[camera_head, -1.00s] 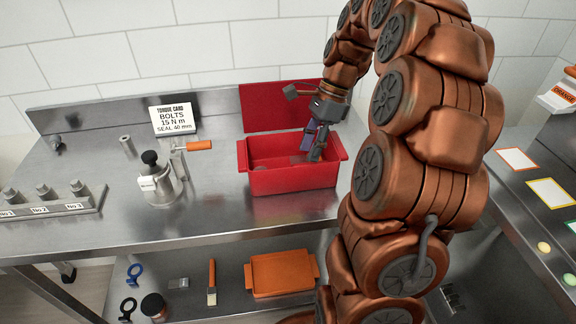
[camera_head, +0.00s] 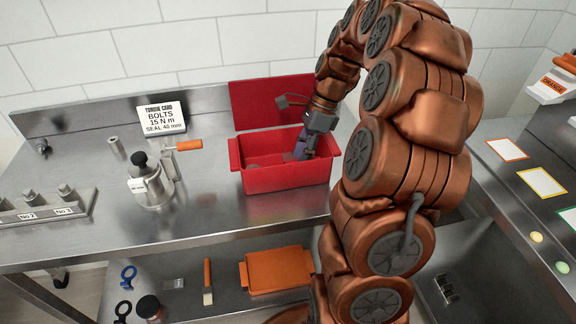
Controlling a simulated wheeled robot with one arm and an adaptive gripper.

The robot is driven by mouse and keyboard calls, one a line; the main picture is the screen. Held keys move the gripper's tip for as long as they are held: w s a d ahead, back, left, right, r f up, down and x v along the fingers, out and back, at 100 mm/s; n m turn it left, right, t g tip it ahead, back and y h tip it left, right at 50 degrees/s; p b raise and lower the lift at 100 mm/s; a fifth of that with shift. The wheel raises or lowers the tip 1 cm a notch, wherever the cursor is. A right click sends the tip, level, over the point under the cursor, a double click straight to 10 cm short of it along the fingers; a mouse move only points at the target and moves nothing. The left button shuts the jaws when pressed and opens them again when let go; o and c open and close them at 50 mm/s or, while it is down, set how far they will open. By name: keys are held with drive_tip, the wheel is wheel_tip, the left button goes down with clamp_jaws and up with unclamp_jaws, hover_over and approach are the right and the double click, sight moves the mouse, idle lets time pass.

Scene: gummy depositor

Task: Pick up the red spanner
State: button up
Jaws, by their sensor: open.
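My gripper (camera_head: 303,148) is open and reaches down into the red bin (camera_head: 288,181) on the steel bench. Its fingers are inside the bin's right half, below the rim, and the tips are partly hidden. I cannot make out a red spanner in this view. Some small dark shapes show on the bin floor beside the fingers, too unclear to name.
The bin's raised red lid (camera_head: 270,102) stands behind it. A metal pot (camera_head: 150,187), an orange-handled tool (camera_head: 188,144) and a torque card (camera_head: 160,118) are on the bench to the left. An orange tray (camera_head: 278,271) and a brush (camera_head: 208,283) lie on the lower shelf.

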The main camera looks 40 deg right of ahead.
drive_tip(key=shift+p+x, duration=0.4)
drive_tip(key=shift+x, duration=1.45)
drive_tip(key=shift+r, duration=0.1)
drive_tip(key=shift+c, duration=0.2)
clamp_jaws()
